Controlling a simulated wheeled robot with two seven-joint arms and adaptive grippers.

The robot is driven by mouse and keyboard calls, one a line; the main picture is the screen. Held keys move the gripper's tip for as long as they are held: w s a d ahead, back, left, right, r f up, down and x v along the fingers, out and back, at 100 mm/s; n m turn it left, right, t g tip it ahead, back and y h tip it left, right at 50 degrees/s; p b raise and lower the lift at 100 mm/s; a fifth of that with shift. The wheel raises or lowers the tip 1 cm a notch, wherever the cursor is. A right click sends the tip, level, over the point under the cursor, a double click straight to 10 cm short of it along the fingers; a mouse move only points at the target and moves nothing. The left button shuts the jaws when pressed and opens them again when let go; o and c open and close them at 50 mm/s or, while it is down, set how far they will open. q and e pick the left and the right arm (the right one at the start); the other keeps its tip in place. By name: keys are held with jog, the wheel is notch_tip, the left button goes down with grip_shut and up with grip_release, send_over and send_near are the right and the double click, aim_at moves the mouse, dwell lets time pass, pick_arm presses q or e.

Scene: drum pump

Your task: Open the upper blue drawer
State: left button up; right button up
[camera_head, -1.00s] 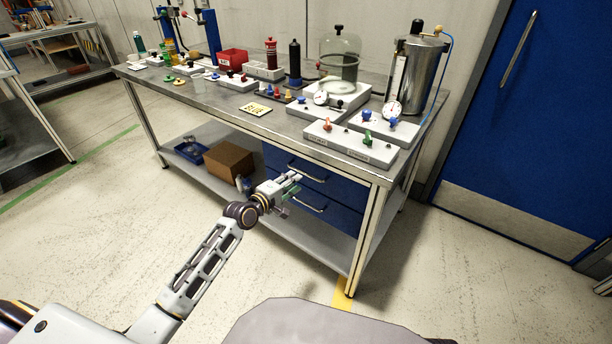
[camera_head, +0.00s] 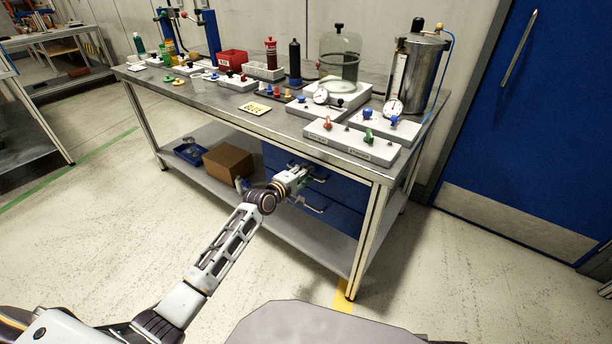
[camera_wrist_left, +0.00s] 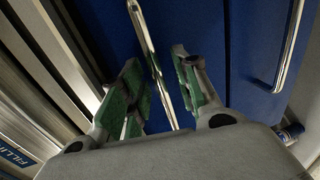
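The blue upper drawer (camera_head: 274,154) is under the right part of the workbench, and its front also fills the middle of the left wrist view (camera_wrist_left: 192,24). Its metal handle (camera_wrist_left: 148,40) runs between the fingers of my left gripper (camera_wrist_left: 160,78) in that view. The fingers are open, one on each side of the handle, with gaps that look clear. In the head view my left gripper (camera_head: 303,173) is at the upper drawer's front and hides most of this handle. My right gripper is not in view.
The lower drawer's handle (camera_wrist_left: 288,48) is close by, to the right in the wrist view. A cardboard box (camera_head: 229,161) and a blue tray (camera_head: 190,153) sit on the lower shelf. The workbench top (camera_head: 232,101) overhangs the drawers. The floor in front is clear.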

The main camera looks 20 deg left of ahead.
pick_arm(q)
jog(key=shift+w+d+f, duration=0.1)
jog(key=shift+w+d, duration=0.05)
jog(key=shift+w, duration=0.25)
grip_shut()
